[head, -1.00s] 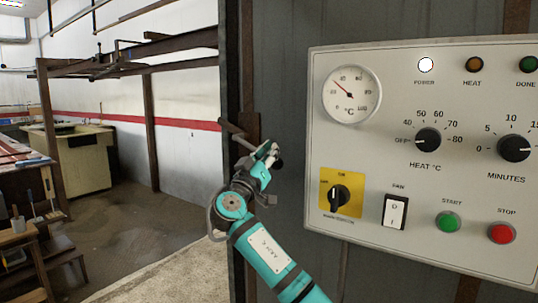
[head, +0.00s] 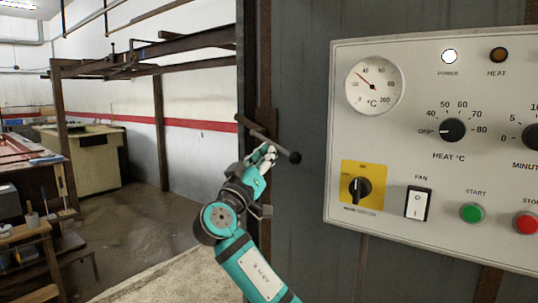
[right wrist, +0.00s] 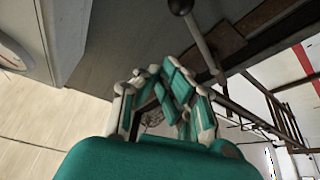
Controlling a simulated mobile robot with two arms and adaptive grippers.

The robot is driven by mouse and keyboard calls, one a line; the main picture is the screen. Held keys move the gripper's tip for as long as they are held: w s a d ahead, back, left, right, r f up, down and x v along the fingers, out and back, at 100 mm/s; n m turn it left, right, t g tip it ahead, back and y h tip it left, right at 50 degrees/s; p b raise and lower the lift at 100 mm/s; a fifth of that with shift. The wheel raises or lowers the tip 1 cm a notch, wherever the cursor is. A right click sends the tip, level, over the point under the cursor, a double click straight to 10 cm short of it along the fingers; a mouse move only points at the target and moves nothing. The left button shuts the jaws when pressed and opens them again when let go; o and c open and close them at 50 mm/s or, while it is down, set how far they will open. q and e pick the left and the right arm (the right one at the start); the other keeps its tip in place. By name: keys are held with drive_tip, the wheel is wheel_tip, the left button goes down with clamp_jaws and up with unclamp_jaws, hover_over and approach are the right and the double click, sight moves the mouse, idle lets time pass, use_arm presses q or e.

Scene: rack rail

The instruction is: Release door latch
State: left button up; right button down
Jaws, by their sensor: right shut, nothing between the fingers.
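The door latch (head: 277,143) is a dark rusty bar with a round black knob at its right end, on the edge of the grey metal door (head: 305,110). The bar slants down to the right. My right gripper (head: 266,153), teal and white, is shut and empty just below the middle of the bar, left of the knob. Whether it touches the bar I cannot tell. In the right wrist view the latch bar (right wrist: 203,45) runs beyond the fingers (right wrist: 172,78), its knob at the top edge. My left gripper is not in view.
A light grey control panel (head: 400,230) with a gauge, dials and buttons is mounted to the right of the latch. Left of the door is an open floor (head: 150,215), with a workbench (head: 30,175) and a pale green-yellow cabinet (head: 85,165) farther back.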

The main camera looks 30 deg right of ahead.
wheel_tip(320, 180, up, 8)
drive_tip(key=s+a+m+g+y+p, duration=0.1)
drive_tip(key=m+g+y+p, duration=0.4)
drive_tip(key=p, duration=1.6)
drive_tip(key=shift+s+a+m+g+y, duration=0.4)
drive_tip(key=shift+g+y, duration=0.1)
drive_tip(key=shift+y, duration=0.1)
drive_tip(key=shift+d, duration=0.1)
